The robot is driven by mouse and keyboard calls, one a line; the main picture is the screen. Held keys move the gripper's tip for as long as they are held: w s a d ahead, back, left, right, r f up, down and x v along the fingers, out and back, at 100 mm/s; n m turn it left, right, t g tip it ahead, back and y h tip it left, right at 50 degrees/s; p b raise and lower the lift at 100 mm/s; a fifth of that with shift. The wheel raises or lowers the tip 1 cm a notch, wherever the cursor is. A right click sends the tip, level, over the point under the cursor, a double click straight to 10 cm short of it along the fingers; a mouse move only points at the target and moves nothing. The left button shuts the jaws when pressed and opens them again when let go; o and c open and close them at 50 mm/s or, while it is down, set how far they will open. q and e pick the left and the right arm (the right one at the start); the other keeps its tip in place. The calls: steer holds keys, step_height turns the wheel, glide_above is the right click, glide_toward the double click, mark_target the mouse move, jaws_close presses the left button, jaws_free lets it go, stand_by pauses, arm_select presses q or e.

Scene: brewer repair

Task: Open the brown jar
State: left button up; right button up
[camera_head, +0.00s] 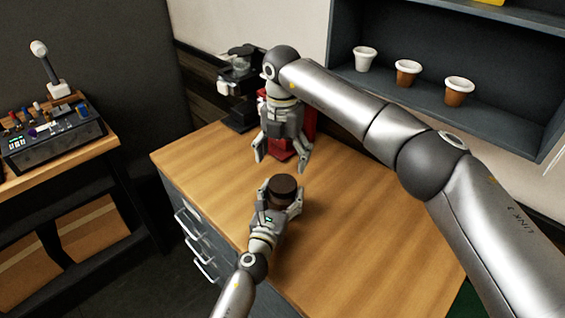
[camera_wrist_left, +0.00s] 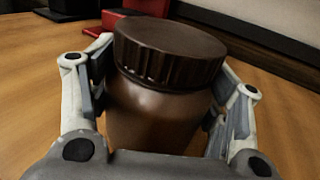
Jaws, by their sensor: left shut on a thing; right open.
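The brown jar (camera_head: 283,189) stands upright on the wooden counter, with its dark ribbed lid on top. In the left wrist view the jar body (camera_wrist_left: 160,118) sits between the fingers, and the lid (camera_wrist_left: 168,52) rests on it. My left gripper (camera_head: 280,205) is shut on the jar body from the near side; its fingers also show in the left wrist view (camera_wrist_left: 160,105). My right gripper (camera_head: 283,165) points down with its fingers apart, empty, above and slightly behind the lid. The jar's lower part is hidden by my left gripper.
A black coffee machine (camera_head: 238,85) and a red machine (camera_head: 303,125) stand at the counter's back. Cups (camera_head: 408,72) sit on a dark wall shelf (camera_head: 430,95). A side table with a control box (camera_head: 50,135) is at left. The counter's right part (camera_head: 370,220) is clear.

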mark_target(283, 183)
steer(key=m, duration=1.3)
steer(key=shift+f, duration=0.1)
steer(key=shift+m, duration=0.3)
steer(key=shift+f, duration=3.95)
